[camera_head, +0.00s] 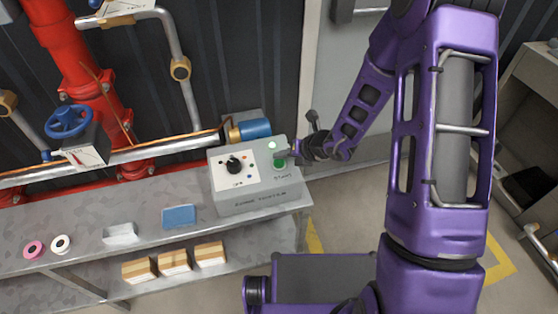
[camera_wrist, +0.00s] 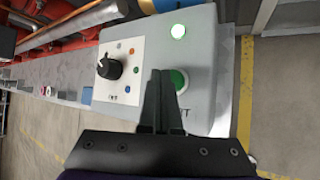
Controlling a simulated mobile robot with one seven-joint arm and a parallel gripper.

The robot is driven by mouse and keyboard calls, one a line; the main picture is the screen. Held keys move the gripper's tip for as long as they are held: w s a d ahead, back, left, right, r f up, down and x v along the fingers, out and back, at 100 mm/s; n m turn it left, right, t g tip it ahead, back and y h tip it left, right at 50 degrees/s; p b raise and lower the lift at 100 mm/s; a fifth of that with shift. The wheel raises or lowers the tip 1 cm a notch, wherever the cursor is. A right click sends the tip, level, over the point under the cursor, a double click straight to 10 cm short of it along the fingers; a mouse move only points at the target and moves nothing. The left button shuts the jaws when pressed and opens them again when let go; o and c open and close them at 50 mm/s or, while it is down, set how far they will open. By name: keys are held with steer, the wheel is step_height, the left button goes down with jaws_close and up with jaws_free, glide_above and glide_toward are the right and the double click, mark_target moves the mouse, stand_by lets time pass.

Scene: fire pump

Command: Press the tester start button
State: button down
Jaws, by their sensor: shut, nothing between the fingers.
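The grey tester box (camera_head: 258,203) stands on the right end of the metal bench. Its green start button (camera_head: 280,163) is on the right of the top face, above the START label. In the wrist view the button (camera_wrist: 182,80) is partly hidden behind my fingers. A black knob (camera_wrist: 109,68) sits on the white panel. My gripper (camera_wrist: 160,72) is shut and empty, its tips at the button's edge. I cannot tell whether they touch it.
A blue cylinder (camera_head: 255,128) lies behind the box. A blue block (camera_head: 179,216), a pale block (camera_head: 120,234) and two rings lie on the bench to the left. Red pipes and a blue valve wheel (camera_head: 68,121) are further left. The floor right of the bench is clear.

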mark_target(282, 164)
steer(key=shift+r+p, duration=1.95)
steer(key=shift+r, duration=0.6)
